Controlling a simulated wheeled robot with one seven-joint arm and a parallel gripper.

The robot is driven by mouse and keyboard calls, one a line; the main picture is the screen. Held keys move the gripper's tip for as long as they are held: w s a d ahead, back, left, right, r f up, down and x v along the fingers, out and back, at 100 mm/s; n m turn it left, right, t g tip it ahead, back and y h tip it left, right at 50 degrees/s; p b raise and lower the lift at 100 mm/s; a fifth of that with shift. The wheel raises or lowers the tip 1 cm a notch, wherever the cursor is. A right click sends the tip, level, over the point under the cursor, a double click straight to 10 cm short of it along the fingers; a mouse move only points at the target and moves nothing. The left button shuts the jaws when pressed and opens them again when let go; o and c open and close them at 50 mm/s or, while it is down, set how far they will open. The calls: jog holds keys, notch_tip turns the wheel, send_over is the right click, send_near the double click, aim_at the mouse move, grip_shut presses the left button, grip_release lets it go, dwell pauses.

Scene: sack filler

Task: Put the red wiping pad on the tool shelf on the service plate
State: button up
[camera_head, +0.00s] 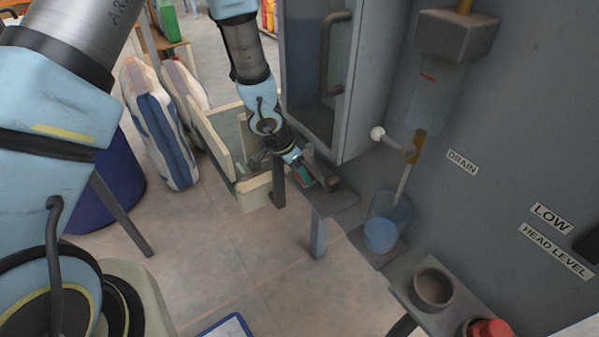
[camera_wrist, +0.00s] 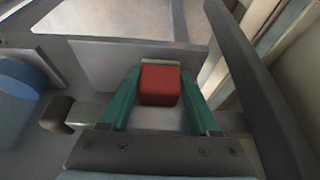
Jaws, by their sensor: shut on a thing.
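My gripper (camera_wrist: 160,76) is shut, with its two green fingers on either side of the red wiping pad (camera_wrist: 159,86). The pad shows as a red block between the fingertips in the wrist view. In the head view my gripper (camera_head: 305,177) hangs beside the grey machine, over a flat grey plate (camera_head: 338,203) that I take for the service plate. In the wrist view a pale grey plate surface (camera_wrist: 110,58) lies beyond the pad. I cannot tell whether the pad touches it. In the head view the pad is mostly hidden by the fingers.
A clear container with blue contents (camera_head: 381,235) stands right of my gripper, under the drain tap (camera_head: 396,145). A holder shelf (camera_head: 408,296) with a round cup and a red-topped item (camera_head: 487,329) is at lower right. A cream crate (camera_head: 213,137) and sacks (camera_head: 160,125) stand left.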

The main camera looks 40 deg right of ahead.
jog(key=shift+a+f, duration=0.1)
jog(key=shift+f, duration=0.45)
jog(key=shift+f, duration=0.15)
jog(key=o, duration=1.3)
jog(key=p+v, duration=0.3)
jog(key=v, duration=0.9)
jog(key=shift+p, duration=0.35)
